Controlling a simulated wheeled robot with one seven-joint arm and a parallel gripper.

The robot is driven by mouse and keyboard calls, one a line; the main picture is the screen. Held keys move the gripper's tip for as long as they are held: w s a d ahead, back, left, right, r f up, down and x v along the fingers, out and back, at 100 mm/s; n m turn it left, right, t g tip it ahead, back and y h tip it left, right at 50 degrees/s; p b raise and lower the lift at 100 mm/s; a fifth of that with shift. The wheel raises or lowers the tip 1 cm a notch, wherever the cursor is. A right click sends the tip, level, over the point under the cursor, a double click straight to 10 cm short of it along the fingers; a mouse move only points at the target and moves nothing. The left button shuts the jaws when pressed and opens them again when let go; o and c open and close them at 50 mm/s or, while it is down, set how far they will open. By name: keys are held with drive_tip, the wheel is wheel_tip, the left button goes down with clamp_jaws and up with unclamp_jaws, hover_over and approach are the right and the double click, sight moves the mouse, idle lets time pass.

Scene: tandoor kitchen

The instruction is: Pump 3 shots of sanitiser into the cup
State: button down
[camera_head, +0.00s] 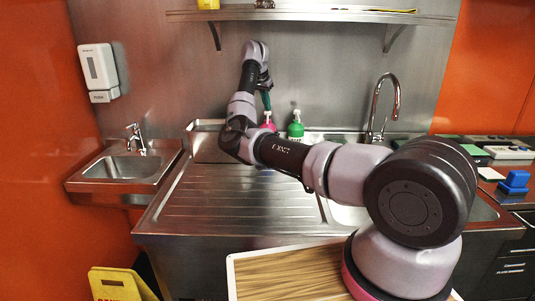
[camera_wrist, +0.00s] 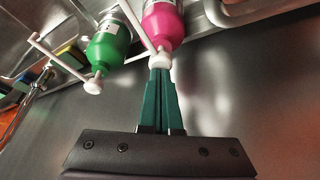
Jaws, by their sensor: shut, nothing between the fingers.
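A pink pump bottle (camera_head: 268,125) and a green pump bottle (camera_head: 296,130) stand side by side at the back of the steel counter. Both have white pump heads; I cannot read which holds sanitiser. My gripper (camera_head: 267,106) is shut and empty, pointing down over the pink bottle. In the wrist view its green fingertips (camera_wrist: 160,72) are at the pink bottle's white pump head (camera_wrist: 160,60), touching or nearly so. The green bottle (camera_wrist: 108,48) is beside it, apart from the fingers. I cannot make out a cup for certain; my arm hides part of the counter.
A ribbed drainboard (camera_head: 200,200) lies clear in front. A tall tap (camera_head: 386,100) stands at the right sink, and a small hand basin (camera_head: 122,168) is at left. A wall dispenser (camera_head: 98,66) hangs above it. A shelf (camera_head: 310,14) runs overhead.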

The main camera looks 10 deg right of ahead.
drive_tip(key=shift+f, duration=0.6)
drive_tip(key=shift+r, duration=1.4)
wheel_tip(320, 180, up, 6)
idle(0.5)
